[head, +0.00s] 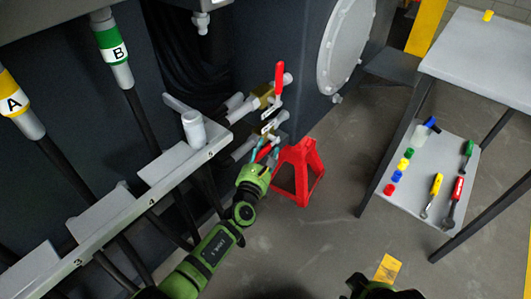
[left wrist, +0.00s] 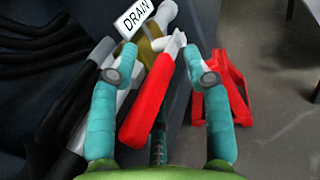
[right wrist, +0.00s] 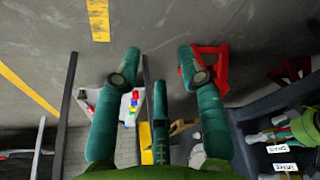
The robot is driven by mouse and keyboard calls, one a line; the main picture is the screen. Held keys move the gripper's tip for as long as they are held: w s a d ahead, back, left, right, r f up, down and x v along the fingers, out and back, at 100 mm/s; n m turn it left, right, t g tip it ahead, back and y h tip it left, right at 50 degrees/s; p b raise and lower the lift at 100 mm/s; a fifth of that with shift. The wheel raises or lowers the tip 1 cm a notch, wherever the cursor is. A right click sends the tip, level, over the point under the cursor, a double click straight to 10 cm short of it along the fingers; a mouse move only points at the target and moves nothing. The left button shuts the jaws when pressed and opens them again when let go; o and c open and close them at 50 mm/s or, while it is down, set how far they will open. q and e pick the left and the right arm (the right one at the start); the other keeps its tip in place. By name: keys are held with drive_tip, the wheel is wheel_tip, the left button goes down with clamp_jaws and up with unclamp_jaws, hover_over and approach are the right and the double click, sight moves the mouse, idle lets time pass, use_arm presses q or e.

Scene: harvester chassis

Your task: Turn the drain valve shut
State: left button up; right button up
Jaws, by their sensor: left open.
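The drain valve, with a brass-coloured body (left wrist: 150,48) and a white DRAIN label (left wrist: 137,18), is in the left wrist view. Its red lever (left wrist: 146,103) slants down toward my palm, between the teal fingers of my left gripper (left wrist: 163,72). The fingers are open, with visible gaps beside the lever; contact is not clear. In the head view this lever (head: 264,152) is partly hidden by my left gripper (head: 259,165). A second valve above it has an upright red lever (head: 278,80). My right gripper (right wrist: 160,75) is open and empty, over the floor.
A red jack stand (head: 298,172) stands on the floor just right of the valves. A grey rail (head: 140,200) with hose fittings runs along the left. A grey cart (head: 478,62) with tools on its lower shelf stands at right. Floor between is clear.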

use_arm(q)
drive_tip(key=shift+w+d, duration=0.15)
drive_tip(key=shift+w, duration=0.25)
use_arm(e)
drive_tip(key=shift+r, duration=0.4)
use_arm(q)
clamp_jaws()
use_arm(e)
drive_tip(key=shift+w, duration=0.1)
